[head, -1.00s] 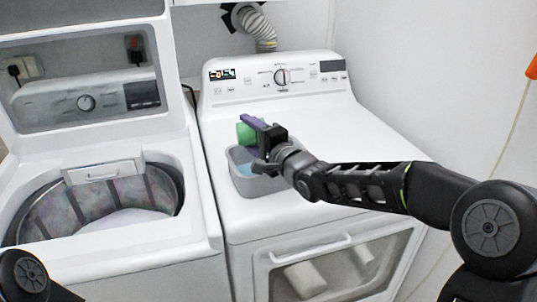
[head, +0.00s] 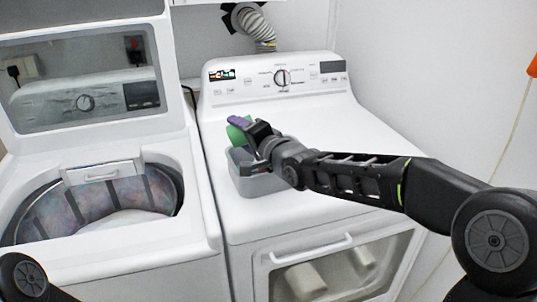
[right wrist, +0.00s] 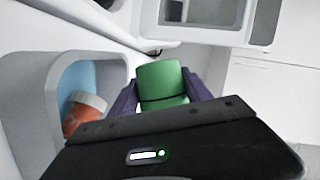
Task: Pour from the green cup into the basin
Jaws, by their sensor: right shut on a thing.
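The green cup (head: 236,132) is held by my right gripper (head: 248,128) above the grey basin (head: 262,186), near its back left part. The cup looks tilted in the head view. In the right wrist view the green cup (right wrist: 162,84) sits between the two purple fingers of the right gripper (right wrist: 164,92), which is shut on it. The basin (right wrist: 58,92) shows at the left there, with a blue inside and an orange-and-white object (right wrist: 84,112) in it. The cup's contents are hidden. My left gripper is out of view; only part of the left arm shows at the bottom left.
The basin stands on the white dryer (head: 330,135), whose top is clear to the right. The dryer's control panel (head: 280,76) rises behind. An open washer (head: 100,205) with a raised lid stands to the left. A white wall bounds the right side.

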